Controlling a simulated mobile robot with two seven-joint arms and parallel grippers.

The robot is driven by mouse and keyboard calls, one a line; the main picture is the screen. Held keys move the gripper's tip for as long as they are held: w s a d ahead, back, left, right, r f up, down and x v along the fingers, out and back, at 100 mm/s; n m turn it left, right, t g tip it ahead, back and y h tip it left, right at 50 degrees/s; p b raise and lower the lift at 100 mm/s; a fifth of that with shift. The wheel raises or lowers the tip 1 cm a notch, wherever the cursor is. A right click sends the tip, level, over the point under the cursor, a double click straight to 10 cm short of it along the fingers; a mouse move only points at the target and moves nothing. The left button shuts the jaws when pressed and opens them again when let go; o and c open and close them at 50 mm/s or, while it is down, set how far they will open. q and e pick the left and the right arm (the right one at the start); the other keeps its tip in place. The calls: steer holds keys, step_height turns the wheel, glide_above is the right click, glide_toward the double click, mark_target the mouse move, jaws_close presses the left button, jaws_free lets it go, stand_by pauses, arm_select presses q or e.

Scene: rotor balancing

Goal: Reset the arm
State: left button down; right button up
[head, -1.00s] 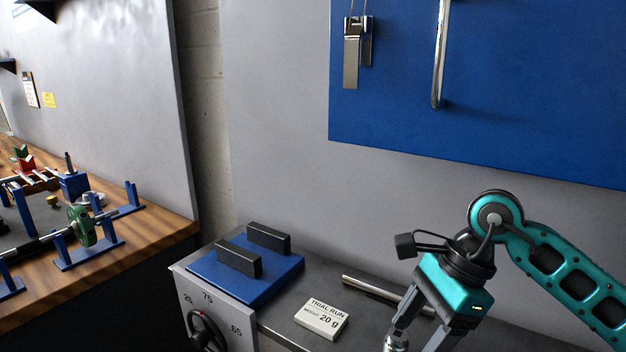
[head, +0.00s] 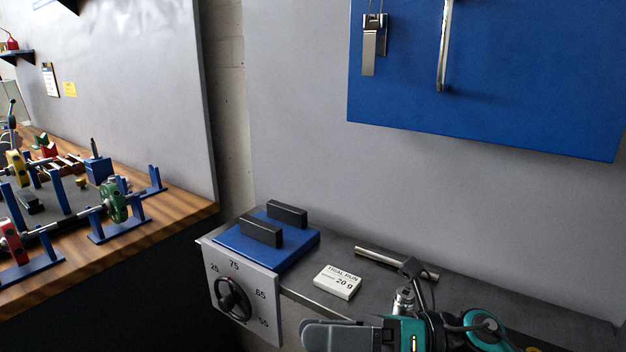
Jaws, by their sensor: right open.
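My right arm, teal and black, comes in at the bottom right of the head view. Its gripper (head: 352,335) is low at the bottom edge, in front of the grey cabinet top (head: 460,293). One dark grey finger shows at the bottom, pointing left; the rest of the jaws is cut off or hidden. I see nothing held in it. My left gripper is not in view.
A white "TRIAL RUN 20 g" block (head: 338,282), a blue base with two black blocks (head: 268,245) and a metal rod (head: 377,256) lie on the cabinet. A dial (head: 234,298) is on its front. A wooden bench (head: 180,213) with rotor parts stands left.

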steer(key=w+d+f+m+t+h, duration=0.2)
steer(key=d+f+m+t+h, duration=0.25)
steer(key=m+t, duration=0.7)
steer(key=w+d+f+m+t+h, duration=0.35)
steer(key=d+f+m+t, duration=0.2)
steer(key=m, duration=1.15)
steer(key=s+d+f+m+g+h, duration=0.3)
steer(key=s+f+m, duration=0.3)
steer(key=f, duration=0.4)
steer(key=s+d+f+m+g+h, duration=0.3)
steer(key=s+f+m+h, duration=0.3)
steer(key=f+m, duration=0.2)
steer(key=shift+s+d+f, duration=0.15)
steer(key=shift+s+f, duration=0.25)
steer(key=shift+f, duration=0.45)
